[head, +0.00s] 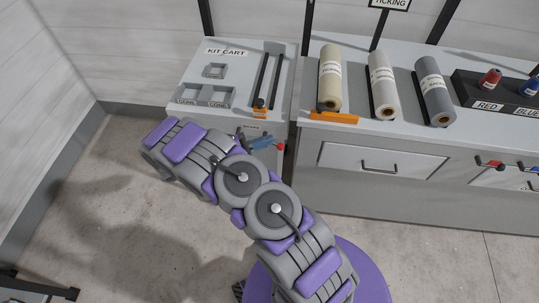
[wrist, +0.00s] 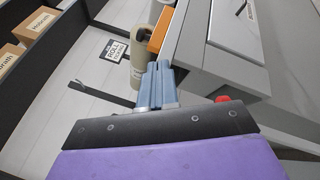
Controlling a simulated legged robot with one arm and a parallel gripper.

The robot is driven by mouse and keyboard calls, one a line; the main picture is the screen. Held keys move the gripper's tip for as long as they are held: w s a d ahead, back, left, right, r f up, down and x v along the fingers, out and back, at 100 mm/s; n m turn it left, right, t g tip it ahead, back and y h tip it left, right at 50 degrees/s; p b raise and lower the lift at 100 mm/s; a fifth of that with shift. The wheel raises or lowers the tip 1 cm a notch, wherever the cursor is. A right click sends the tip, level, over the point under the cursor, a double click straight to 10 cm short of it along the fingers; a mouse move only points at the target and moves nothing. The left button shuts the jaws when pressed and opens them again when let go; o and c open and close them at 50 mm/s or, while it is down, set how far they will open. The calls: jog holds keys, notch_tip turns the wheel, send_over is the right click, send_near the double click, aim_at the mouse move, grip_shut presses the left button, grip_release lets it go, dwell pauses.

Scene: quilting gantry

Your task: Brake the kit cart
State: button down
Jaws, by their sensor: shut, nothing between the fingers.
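The kit cart (head: 188,75) is a grey-topped cart at the left of the bench in the head view, with a KIT CART label and square recesses. A small dark label (head: 253,127) is on its front. A red knob (head: 281,147) shows at the cart's front, just right of my gripper (head: 264,143). In the wrist view my gripper (wrist: 158,84) has its blue-grey fingers together and empty. The red knob (wrist: 222,98) shows there beside the fingers, partly hidden behind the dark palm. I cannot tell whether the fingers touch its lever or which way the lever is set.
The bench (head: 310,85) stands right of the cart, holding cream, white and grey rolls (head: 433,90), an orange block (head: 334,117) and a dark spool rack (head: 468,88). Its drawer (head: 380,163) is closed. Shelving boxes (wrist: 35,22) show in the wrist view. Floor (head: 110,215) at left is clear.

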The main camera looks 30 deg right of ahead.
jog(key=a+f+n+t, duration=0.3)
jog(key=f+t, duration=0.3)
jog(key=f, duration=0.4)
jog(key=w+a+f+n+t+h, duration=0.1)
jog(key=a+f+n+t, duration=0.2)
jog(key=f, duration=0.7)
jog(key=a+t, duration=0.2)
jog(key=t, duration=0.1)
jog(key=shift+w+f, duration=0.2)
jog(key=shift+f, duration=0.05)
jog(key=shift+w, duration=0.1)
